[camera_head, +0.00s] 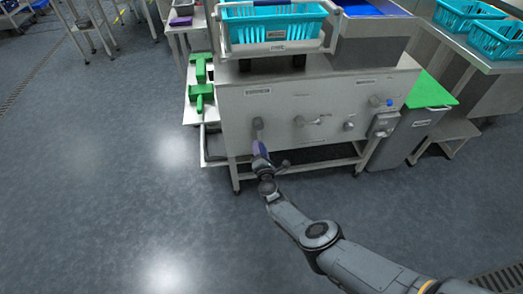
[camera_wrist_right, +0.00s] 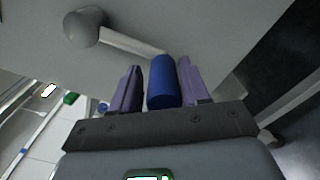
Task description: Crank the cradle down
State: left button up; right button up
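The cradle (camera_head: 231,48) is a pale frame on top of the grey machine, with a teal basket (camera_head: 270,25) in it. A crank on the machine's front has a round hub (camera_wrist_right: 85,27), a pale arm (camera_wrist_right: 128,45) and a blue handle (camera_wrist_right: 162,82). My right gripper (camera_head: 261,149) is at this crank, low on the front panel. In the right wrist view its purple fingers (camera_wrist_right: 160,85) stand on either side of the blue handle, very close to it. I cannot tell whether both fingers press on it. My left gripper is in neither view.
More fittings, including a lever (camera_head: 314,120) and a blue knob (camera_head: 389,102), stick out of the front panel to the right. Green blocks (camera_head: 201,92) lie on a side shelf at the left. A green-topped bin (camera_head: 430,92) stands right. The floor in front is clear.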

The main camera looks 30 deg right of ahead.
jog(key=shift+o, duration=0.7)
jog(key=shift+s, duration=0.15)
jog(key=shift+s+p, duration=0.25)
jog(key=shift+p, duration=0.2)
jog(key=p+v, duration=0.7)
jog(key=v, duration=0.3)
jog(key=shift+a, duration=0.2)
jog(key=shift+f, duration=0.1)
